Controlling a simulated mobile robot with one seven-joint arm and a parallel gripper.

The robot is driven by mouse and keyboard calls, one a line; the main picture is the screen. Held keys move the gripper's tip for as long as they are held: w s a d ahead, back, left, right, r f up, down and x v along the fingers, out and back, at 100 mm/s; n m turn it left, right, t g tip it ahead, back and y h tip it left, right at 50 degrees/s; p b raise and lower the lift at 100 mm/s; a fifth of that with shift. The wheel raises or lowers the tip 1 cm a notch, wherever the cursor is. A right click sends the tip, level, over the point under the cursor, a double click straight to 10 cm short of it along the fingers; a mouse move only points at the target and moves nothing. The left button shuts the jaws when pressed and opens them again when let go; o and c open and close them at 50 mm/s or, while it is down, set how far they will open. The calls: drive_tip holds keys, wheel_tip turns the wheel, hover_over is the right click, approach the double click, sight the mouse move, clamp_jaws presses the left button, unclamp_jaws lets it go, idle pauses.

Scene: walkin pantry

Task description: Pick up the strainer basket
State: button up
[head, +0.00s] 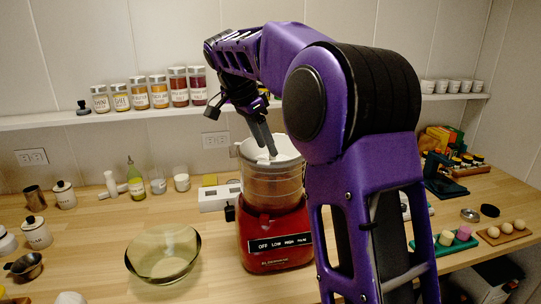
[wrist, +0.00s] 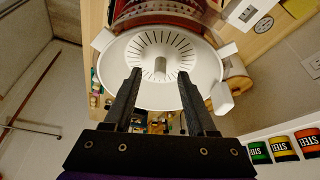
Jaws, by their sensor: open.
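The strainer basket (head: 289,146) is white and round and sits in the top of the clear container on a red appliance (head: 272,238). In the wrist view, the strainer basket (wrist: 126,50) shows radial slots, a small central knob and tabs at its rim. My gripper (head: 271,153) points down at the basket from above, its fingertips at or just inside the rim. In the wrist view, my gripper (wrist: 160,75) is open, with its two fingers apart over the near part of the basket. I cannot tell whether they touch it. My arm hides the right side of the appliance.
A glass bowl (head: 164,252) stands left of the appliance. A wall shelf (head: 50,121) with several labelled jars runs behind. Bottles and canisters stand on the counter at left. A white power strip (head: 214,196) lies behind the appliance.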

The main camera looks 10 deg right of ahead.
drive_tip(key=x, duration=0.3)
drive_tip(key=shift+w+d+f, duration=0.1)
drive_tip(key=shift+d+f, duration=0.15)
clamp_jaws()
